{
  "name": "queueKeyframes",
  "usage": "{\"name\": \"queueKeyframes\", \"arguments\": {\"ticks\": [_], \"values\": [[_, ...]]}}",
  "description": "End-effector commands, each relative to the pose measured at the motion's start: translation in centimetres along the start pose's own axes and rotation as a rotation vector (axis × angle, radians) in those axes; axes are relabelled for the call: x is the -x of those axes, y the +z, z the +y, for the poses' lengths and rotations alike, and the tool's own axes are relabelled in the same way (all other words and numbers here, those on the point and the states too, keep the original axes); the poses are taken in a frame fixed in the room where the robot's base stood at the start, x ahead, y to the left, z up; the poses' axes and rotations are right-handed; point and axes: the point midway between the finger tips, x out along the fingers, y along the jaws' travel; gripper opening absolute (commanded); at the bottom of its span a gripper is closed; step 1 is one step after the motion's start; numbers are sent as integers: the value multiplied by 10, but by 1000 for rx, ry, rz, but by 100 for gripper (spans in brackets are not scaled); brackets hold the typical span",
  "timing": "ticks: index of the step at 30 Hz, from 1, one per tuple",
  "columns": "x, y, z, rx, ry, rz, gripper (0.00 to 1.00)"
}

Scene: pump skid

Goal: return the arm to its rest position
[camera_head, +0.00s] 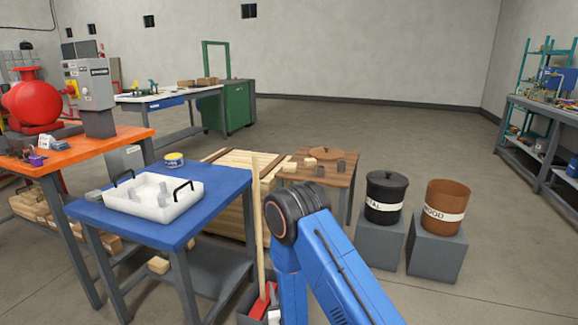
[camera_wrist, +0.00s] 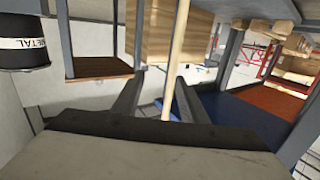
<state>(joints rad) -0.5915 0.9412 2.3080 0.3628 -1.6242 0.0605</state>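My blue arm (camera_head: 335,270) rises from the bottom of the head view, with its dark round joint (camera_head: 297,208) beside the blue table's right side. My gripper is not visible in the head view. In the wrist view my gripper (camera_wrist: 157,82) has its two dark fingers apart. A pale wooden pole (camera_wrist: 179,50) crosses between the fingers in that picture, nearer the right finger; whether it touches is unclear. I see nothing clamped between them. The pole also stands upright left of my arm in the head view (camera_head: 258,220).
The blue table (camera_head: 225,180) holds a white tray (camera_head: 150,211) and a yellow-lidded tin (camera_head: 173,159). A black METAL bin (camera_head: 385,195) and brown WOOD bin (camera_head: 444,203) stand right of my arm. A small wooden table (camera_head: 335,176) stands behind. The floor beyond is open.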

Motion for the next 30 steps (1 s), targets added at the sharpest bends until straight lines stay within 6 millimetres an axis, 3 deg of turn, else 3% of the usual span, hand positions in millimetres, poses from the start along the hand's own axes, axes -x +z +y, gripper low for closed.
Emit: {"name": "queueKeyframes", "arguments": {"ticks": [8, 17, 30], "values": [[-11, -30, 13, -26, 14, -54, 39], [-19, -84, 39, -67, 33, -162, 39], [0, -162, 80, -113, 46, -325, 39]]}}
